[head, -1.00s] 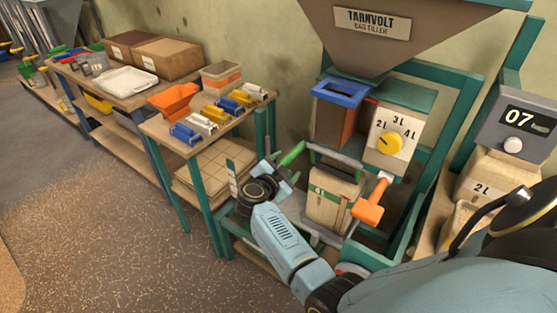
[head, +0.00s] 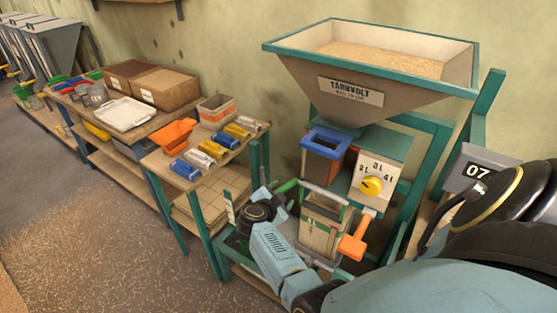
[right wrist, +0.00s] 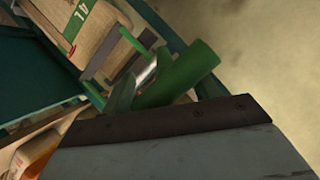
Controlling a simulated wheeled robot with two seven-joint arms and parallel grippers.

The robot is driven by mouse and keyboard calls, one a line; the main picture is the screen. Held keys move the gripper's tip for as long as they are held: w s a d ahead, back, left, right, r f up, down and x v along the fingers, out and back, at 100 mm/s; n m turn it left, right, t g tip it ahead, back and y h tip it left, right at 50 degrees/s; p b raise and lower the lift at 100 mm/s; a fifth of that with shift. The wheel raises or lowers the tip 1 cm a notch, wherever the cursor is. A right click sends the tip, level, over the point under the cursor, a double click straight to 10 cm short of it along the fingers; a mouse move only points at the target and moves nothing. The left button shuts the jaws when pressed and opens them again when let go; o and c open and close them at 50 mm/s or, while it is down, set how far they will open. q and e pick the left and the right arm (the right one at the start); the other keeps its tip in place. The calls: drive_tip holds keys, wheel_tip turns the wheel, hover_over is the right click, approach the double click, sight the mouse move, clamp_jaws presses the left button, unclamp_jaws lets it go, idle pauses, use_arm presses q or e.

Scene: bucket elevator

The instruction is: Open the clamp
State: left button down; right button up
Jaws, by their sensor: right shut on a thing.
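My right gripper (head: 281,200) is at the left side of the bag filler's clamp frame. It is shut on a green handle (head: 287,186), which sticks out beside the bag. In the right wrist view the green handle (right wrist: 182,75) lies at the jaws, partly hidden by the gripper body. The clamp's grey bars (head: 327,194) run around the top of a tan bag (head: 319,233) with a green label. I cannot tell from these views how far the clamp is open. My left gripper is not in view.
An orange handle (head: 354,239) sticks out right of the bag. A blue-rimmed spout box (head: 325,151) and a yellow dial (head: 371,185) are above, under the hopper (head: 375,70). A small table (head: 160,158) with several coloured rolls stands close on the left.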

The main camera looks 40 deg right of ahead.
drive_tip(key=shift+w+r+p, duration=0.25)
drive_tip(key=shift+r+p, duration=0.1)
drive_tip(key=shift+r, duration=0.25)
drive_tip(key=shift+w+r, duration=0.1)
drive_tip(key=o, duration=1.3)
drive_tip(key=shift+w+a, duration=0.1)
drive_tip(key=shift+o, duration=0.4)
drive_tip(key=shift+s, duration=0.2)
drive_tip(key=p+v, duration=0.6)
drive_tip(key=v, duration=0.7)
